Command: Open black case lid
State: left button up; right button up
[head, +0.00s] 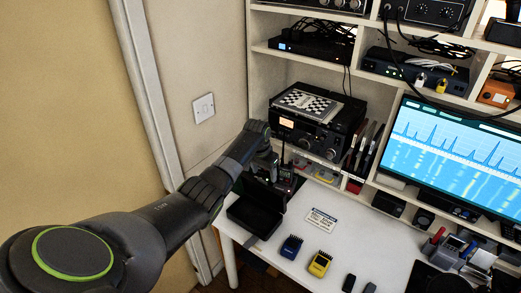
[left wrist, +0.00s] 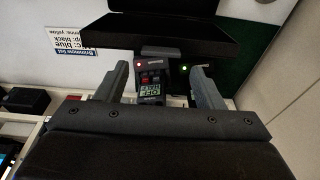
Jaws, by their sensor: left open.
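The black case (head: 254,217) sits at the left end of the white desk. Its dark hollow faces up and a dark panel, which looks like its raised lid, stands at its back edge. In the left wrist view the black case (left wrist: 180,32) spans the top, beyond the fingertips. My left gripper (head: 268,163) is above and behind the case, near the shelf. In the left wrist view its two fingers (left wrist: 160,82) are apart, with nothing clamped between them. Whether a finger touches the lid is unclear. My right gripper is not in view.
Small handheld radios with a lit display (left wrist: 150,88) stand behind the case, beneath the gripper. A label card (head: 322,220), a blue device (head: 291,247) and a yellow device (head: 320,264) lie to the right. Shelves with a radio (head: 315,125) rise behind; a wall is at left.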

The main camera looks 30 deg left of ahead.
aim_at(262, 181)
pick_arm(q)
jog(key=s+r+b, duration=0.2)
jog(key=s+r, duration=0.1)
jog(key=r, duration=1.2)
jog(key=shift+r, duration=0.2)
jog(key=shift+a, duration=0.1)
